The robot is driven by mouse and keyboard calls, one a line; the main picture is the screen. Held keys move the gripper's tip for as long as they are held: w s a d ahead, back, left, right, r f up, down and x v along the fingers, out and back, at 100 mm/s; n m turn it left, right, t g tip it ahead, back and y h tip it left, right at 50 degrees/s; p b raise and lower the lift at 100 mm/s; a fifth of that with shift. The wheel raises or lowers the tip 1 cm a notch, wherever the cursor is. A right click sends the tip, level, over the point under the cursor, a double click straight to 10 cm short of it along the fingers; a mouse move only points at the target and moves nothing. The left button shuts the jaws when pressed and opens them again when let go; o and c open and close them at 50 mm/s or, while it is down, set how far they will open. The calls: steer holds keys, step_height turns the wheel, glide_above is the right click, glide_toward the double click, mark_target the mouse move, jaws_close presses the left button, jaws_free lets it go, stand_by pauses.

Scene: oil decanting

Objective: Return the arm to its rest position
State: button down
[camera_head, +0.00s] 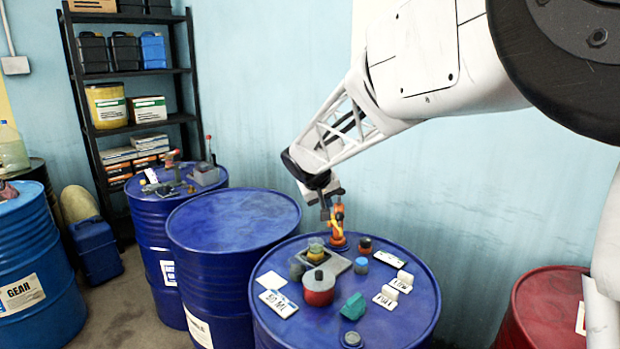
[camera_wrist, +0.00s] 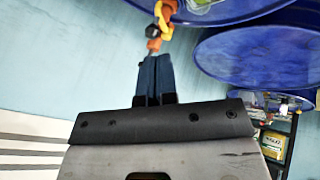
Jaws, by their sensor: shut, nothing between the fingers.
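My white arm reaches from the upper right to the blue drum (camera_head: 400,325) in the front middle. My gripper (camera_head: 328,212) is at the far edge of that drum's top, beside an upright orange fitting (camera_head: 338,232). In the wrist view my gripper (camera_wrist: 153,62) shows its two dark fingers together, with nothing between them. The orange fitting (camera_wrist: 163,20) is just beyond the fingertips there; I cannot tell whether they touch it.
The drum top holds a red can (camera_head: 319,290), a green block (camera_head: 353,307), a grey plate (camera_head: 338,262) and label cards (camera_head: 278,303). A bare blue drum (camera_head: 235,215) stands to the left, a red drum (camera_head: 545,315) at right. A black shelf (camera_head: 130,72) stands behind.

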steer(key=s+d+r+m+g, duration=0.1)
steer(key=s+d, duration=0.3)
steer(key=s, duration=0.4)
steer(key=s+d+r+y, duration=0.1)
steer(key=s+d, duration=0.2)
steer(key=s, duration=0.5)
steer(key=s+d+r+m+g, duration=0.1)
steer(key=s+d, duration=0.3)
steer(key=s, duration=0.4)
steer(key=s+d+f+y, duration=0.1)
steer(key=s+f, duration=0.2)
steer(key=s, duration=0.7)
steer(key=s+d+f+m+g+y, duration=0.1)
steer(key=s+f, duration=0.2)
steer(key=s, duration=0.8)
steer(key=shift+s+d, duration=0.2)
steer(key=shift+d, duration=0.1)
